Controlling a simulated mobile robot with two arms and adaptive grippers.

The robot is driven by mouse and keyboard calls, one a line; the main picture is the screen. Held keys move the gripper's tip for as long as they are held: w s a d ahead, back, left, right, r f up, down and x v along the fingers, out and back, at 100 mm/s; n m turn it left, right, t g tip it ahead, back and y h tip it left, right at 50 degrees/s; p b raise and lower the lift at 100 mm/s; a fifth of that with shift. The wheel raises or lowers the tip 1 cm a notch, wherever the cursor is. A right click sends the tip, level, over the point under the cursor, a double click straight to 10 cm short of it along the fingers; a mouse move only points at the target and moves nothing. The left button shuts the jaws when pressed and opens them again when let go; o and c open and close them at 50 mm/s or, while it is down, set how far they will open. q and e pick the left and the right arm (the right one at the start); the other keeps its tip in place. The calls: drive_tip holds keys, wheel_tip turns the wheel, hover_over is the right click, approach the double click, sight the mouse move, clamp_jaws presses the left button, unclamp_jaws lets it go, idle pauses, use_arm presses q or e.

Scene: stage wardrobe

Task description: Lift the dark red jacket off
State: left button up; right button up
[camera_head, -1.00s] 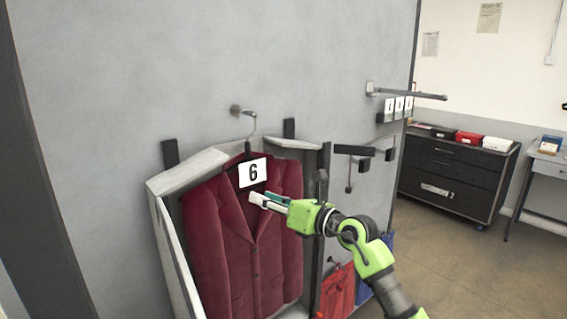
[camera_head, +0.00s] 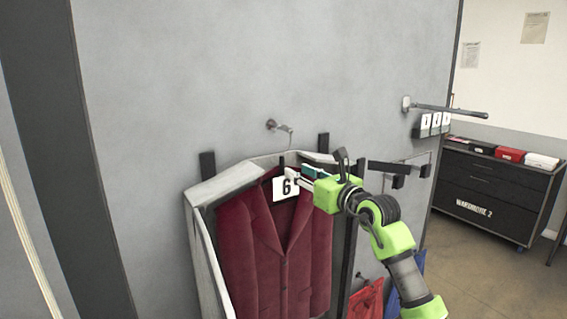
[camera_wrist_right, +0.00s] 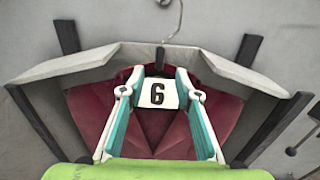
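The dark red jacket (camera_head: 255,250) hangs in a pale grey, open-fronted surround on the wall; it also shows in the right wrist view (camera_wrist_right: 178,140). A white tag with a black 6 (camera_head: 284,189) is at its collar. A thin wire hanger hook (camera_head: 290,138) rises above the collar to a metal wall hook (camera_head: 272,125). My right gripper (camera_head: 295,174) is at the collar, beside the tag. In the right wrist view its fingers (camera_wrist_right: 154,82) are apart, with the tag (camera_wrist_right: 157,94) seen between them. Contact cannot be told. My left gripper is out of view.
The grey surround (camera_head: 205,265) has side walls close around the jacket. Dark brackets (camera_head: 397,172) and a red cloth item (camera_head: 367,300) are to its right.

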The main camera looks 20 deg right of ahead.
sight(284, 159)
drive_tip(key=shift+w+a, duration=0.2)
drive_tip(key=shift+w, duration=1.25)
drive_tip(key=shift+w+a, duration=0.2)
drive_tip(key=shift+w, duration=1.25)
drive_tip(key=shift+w+a, duration=0.2)
drive_tip(key=shift+w, duration=1.25)
clamp_jaws()
drive_tip(key=shift+r, duration=0.2)
drive_tip(key=shift+r+p, duration=0.5)
drive_tip(key=shift+p, duration=0.15)
drive_tip(key=shift+s, duration=0.1)
drive_tip(key=shift+s+d, duration=0.2)
drive_tip(key=shift+s, duration=0.95)
drive_tip(key=shift+s+d, duration=0.2)
drive_tip(key=shift+s, duration=0.9)
drive_tip(key=shift+s+d, duration=0.15)
drive_tip(key=shift+s, duration=0.95)
drive_tip(key=shift+s+d, duration=0.1)
drive_tip(key=shift+s, duration=0.95)
